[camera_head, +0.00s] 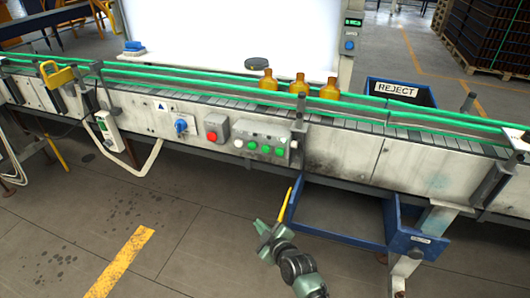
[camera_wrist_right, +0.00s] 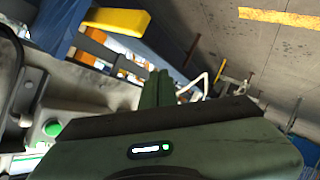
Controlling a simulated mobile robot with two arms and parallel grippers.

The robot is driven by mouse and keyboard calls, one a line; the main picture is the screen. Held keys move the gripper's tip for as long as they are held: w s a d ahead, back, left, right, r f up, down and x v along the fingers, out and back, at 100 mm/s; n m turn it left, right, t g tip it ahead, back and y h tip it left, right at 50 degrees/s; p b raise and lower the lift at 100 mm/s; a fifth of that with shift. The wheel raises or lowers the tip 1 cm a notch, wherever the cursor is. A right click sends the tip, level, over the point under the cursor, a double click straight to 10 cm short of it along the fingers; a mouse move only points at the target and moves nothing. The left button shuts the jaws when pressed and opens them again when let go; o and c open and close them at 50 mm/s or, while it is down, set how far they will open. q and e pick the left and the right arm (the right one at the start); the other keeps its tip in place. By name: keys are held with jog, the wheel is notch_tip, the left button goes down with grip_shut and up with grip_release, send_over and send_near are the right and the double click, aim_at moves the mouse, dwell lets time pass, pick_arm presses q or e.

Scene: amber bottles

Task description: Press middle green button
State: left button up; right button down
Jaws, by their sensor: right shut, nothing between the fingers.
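The button panel (camera_head: 262,140) is a grey box on the front of the conveyor. It has a white button and three green buttons in a row; the middle green button (camera_head: 265,149) is uncovered. My right gripper (camera_head: 260,226) is below the panel, in front of the conveyor and clear of the buttons. In the right wrist view its green fingers (camera_wrist_right: 158,88) are together with nothing between them. A green button (camera_wrist_right: 52,128) shows at that view's left edge; I cannot tell which one. My left gripper is out of view.
A red button (camera_head: 212,136) and a blue switch (camera_head: 181,126) sit left of the panel. Amber bottles (camera_head: 299,87) stand on the belt behind green rails. A blue reject bin (camera_head: 400,88) is behind. A yellow bar (camera_head: 287,203) is close beside my right gripper. The floor in front is open.

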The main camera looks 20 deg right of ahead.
aim_at(266, 149)
jog(key=w+r+n+t, duration=0.1)
jog(key=w+r, duration=0.1)
jog(key=r, duration=0.6)
jog(key=w+r+n+t, duration=0.1)
jog(key=w+r+t, duration=0.1)
jog(key=r, duration=0.6)
jog(key=shift+w+a+r+y+b, duration=0.2)
jog(key=shift+w+r+y+b, duration=0.15)
jog(key=shift+w, duration=0.4)
jog(key=w+d+b, duration=0.5)
jog(key=w, duration=0.2)
jog(key=shift+w+b, duration=0.15)
jog(key=shift+b, duration=0.2)
jog(key=shift+w+f, duration=0.1)
dwell(0.4)
jog(key=shift+w+d+b, duration=0.2)
jog(key=shift+w+b, duration=0.05)
jog(key=shift+b, duration=0.05)
